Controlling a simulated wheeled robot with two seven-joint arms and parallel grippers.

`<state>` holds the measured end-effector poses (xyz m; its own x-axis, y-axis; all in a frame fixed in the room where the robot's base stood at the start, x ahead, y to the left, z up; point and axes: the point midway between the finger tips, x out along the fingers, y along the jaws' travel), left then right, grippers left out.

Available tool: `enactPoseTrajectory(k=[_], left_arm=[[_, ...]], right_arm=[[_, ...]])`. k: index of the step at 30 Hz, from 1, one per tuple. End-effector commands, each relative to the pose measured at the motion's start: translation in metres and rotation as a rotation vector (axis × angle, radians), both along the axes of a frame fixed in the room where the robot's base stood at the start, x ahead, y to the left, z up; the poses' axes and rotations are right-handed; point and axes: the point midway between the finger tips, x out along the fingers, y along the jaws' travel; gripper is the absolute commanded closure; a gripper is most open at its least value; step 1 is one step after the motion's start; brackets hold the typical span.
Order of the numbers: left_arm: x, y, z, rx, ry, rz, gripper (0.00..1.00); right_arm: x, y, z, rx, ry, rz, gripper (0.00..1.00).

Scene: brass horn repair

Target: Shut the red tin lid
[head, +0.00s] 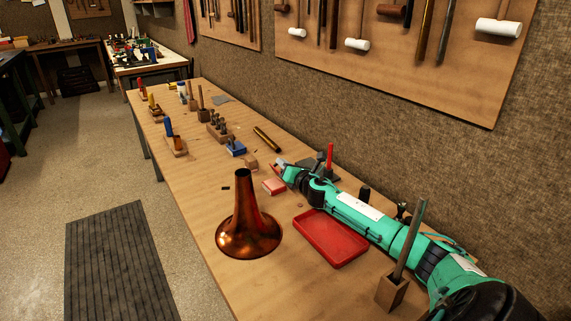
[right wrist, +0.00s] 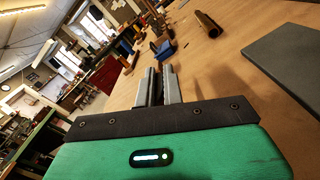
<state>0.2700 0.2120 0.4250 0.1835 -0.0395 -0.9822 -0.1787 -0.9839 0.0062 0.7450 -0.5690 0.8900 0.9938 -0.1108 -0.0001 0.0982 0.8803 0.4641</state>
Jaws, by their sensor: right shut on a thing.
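A small red tin (head: 274,186) sits on the bench between the copper bell and the tip of my right arm. It is too small to tell how its lid stands. My right gripper (head: 278,167) is just behind the tin, low over the bench. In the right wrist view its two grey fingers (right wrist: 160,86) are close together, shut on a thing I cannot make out. The tin cannot be made out in that view. My left gripper is not in view.
A copper bell (head: 244,225) stands left of an empty red tray (head: 330,238). A wooden block with an upright rod (head: 391,293) stands at the front right. A brass tube (head: 267,139) and a blue block (head: 236,148) lie farther back. The bench's near left part is clear.

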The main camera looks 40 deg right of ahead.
Motion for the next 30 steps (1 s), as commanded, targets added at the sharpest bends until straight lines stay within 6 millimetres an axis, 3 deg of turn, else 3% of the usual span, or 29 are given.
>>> enactPoseTrajectory(k=[18,30], left_arm=[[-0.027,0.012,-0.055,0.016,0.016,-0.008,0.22],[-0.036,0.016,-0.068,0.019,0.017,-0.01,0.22]], right_arm=[[0.003,0.028,-0.001,-0.422,0.047,0.001,1.0],[0.004,0.034,-0.005,-0.52,0.058,0.0,1.0]])
